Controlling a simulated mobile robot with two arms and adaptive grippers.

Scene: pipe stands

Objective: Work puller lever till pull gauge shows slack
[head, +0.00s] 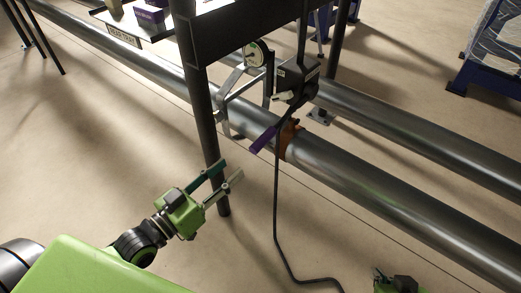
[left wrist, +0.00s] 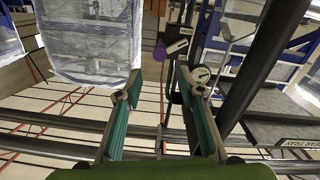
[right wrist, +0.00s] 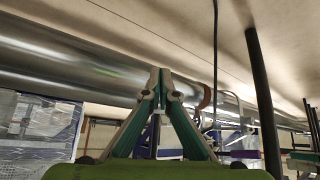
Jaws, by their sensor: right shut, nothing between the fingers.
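The puller (head: 293,82) is a dark block hanging above the pipes in the head view. Its lever has a purple grip (head: 263,139) that slants down to the left. The round pull gauge (head: 256,53) has a white face with some green; its reading is too small to tell. My left gripper (head: 232,172) is open and empty, below and left of the purple grip and apart from it. The left wrist view shows the purple grip (left wrist: 160,53) and gauge (left wrist: 201,74) beyond the open fingers. My right gripper (right wrist: 160,72) is shut and empty, with a pipe behind it.
Long steel pipes (head: 350,182) run diagonally across the head view, with an orange-brown band (head: 288,141) around one. A dark post (head: 205,130) stands close to my left gripper. A thin dark line (head: 276,215) hangs to the floor.

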